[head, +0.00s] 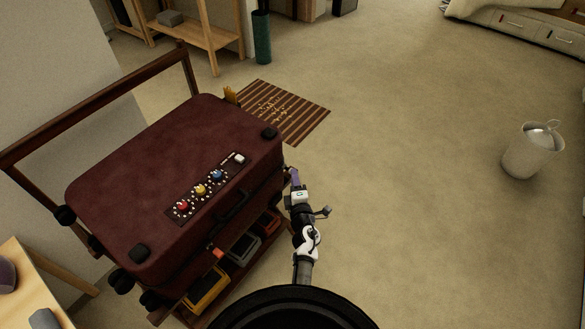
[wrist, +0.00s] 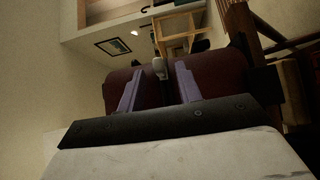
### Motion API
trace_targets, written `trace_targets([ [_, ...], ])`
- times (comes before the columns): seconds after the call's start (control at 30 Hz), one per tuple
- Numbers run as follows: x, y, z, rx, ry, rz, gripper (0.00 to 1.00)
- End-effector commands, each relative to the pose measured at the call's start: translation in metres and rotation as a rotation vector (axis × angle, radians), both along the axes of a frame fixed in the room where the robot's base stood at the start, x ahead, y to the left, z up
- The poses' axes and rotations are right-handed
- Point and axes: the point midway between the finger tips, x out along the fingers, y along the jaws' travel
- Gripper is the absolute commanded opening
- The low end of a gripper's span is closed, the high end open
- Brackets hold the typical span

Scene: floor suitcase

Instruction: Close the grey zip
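The dark red suitcase (head: 150,160) lies flat on a wooden rack. A dark strip (head: 208,188) on its top carries red, yellow, blue and pale grey pulls among white dots. The pale grey pull (head: 239,159) is at the strip's far right end and looks like the grey zip's pull. My gripper (head: 291,174) is beside the suitcase's right side, apart from that pull. In the wrist view, the two purple fingers (wrist: 158,76) are spread with the suitcase (wrist: 212,76) beyond them. A small pale grey thing (wrist: 159,67) shows between the tips; I cannot tell whether it is the pull.
The wooden rack's rail (head: 95,105) runs along the suitcase's left side. Coloured boxes (head: 208,290) sit on its lower shelf. A striped mat (head: 300,112) lies behind the suitcase. A white bin (head: 530,155) stands far right, with open floor between.

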Motion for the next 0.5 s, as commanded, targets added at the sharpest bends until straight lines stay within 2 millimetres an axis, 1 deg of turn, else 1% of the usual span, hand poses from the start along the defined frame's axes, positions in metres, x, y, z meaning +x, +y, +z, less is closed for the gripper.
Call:
trace_targets([
  [0.03,0.011,0.001,-0.001,-0.003,-0.002,0.0,0.35],
  [0.2,0.037,0.006,-0.002,0.0,-0.001,0.0,0.35],
  [0.33,0.048,0.008,-0.001,-0.001,-0.001,0.001,0.35],
  [0.5,0.054,0.009,0.0,0.0,0.0,-0.001,0.35],
])
